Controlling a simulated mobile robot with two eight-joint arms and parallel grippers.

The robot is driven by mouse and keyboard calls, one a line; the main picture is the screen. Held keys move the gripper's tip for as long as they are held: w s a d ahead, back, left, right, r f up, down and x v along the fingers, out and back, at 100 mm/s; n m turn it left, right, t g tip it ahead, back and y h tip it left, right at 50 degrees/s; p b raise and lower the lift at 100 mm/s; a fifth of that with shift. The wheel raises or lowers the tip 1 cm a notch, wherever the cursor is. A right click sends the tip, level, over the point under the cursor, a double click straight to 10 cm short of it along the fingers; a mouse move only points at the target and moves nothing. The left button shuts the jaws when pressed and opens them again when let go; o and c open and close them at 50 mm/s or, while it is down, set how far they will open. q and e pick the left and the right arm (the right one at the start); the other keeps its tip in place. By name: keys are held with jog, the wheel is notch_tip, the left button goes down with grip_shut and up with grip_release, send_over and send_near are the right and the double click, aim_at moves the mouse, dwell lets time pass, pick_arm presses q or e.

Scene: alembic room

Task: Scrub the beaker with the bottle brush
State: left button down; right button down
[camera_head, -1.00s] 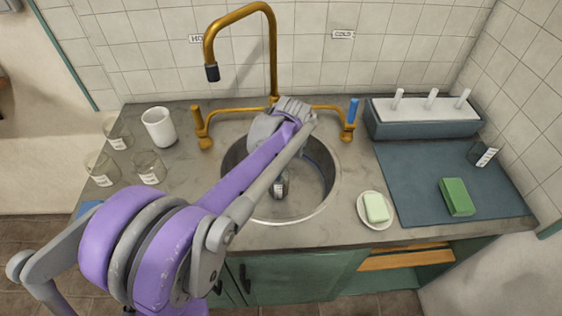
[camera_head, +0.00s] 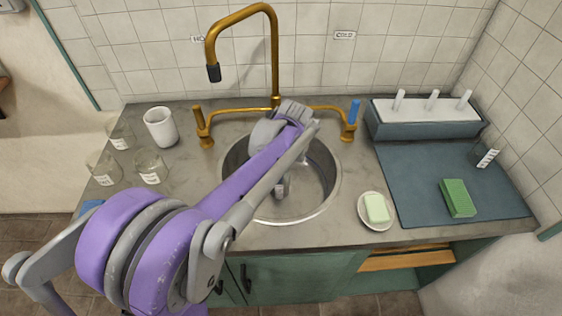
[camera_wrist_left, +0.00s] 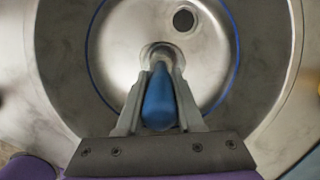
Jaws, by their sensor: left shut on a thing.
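My left gripper (camera_wrist_left: 161,82) reaches down into the round metal sink (camera_head: 326,207), with its fingers shut around a smooth blue handle (camera_wrist_left: 160,102). I take this to be the bottle brush's handle; its head is not clearly seen. A small pale round form shows beyond the fingertips in the left wrist view, too unclear to name. In the head view my arm hides most of the hold. Clear labelled beakers stand at the counter's left, one at the front (camera_head: 151,166), one at the far left (camera_head: 104,168), one behind (camera_head: 120,133). My right gripper is out of view.
A white mug (camera_head: 160,127) stands behind the beakers. A brass faucet (camera_head: 273,55) arches over the sink. Soap (camera_head: 376,208) sits on a dish at the right. A green sponge (camera_head: 457,198) and a labelled glass (camera_head: 484,155) are on the dark mat (camera_head: 415,187), before a pegged rack (camera_head: 425,130).

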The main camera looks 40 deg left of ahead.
pick_arm(q)
jog(key=shift+w+d, duration=0.2)
jog(key=shift+w, duration=0.3)
jog(key=shift+s+a, duration=0.2)
jog(key=shift+a, duration=0.3)
jog(key=shift+s+d, duration=0.45)
jog(key=shift+d, duration=0.05)
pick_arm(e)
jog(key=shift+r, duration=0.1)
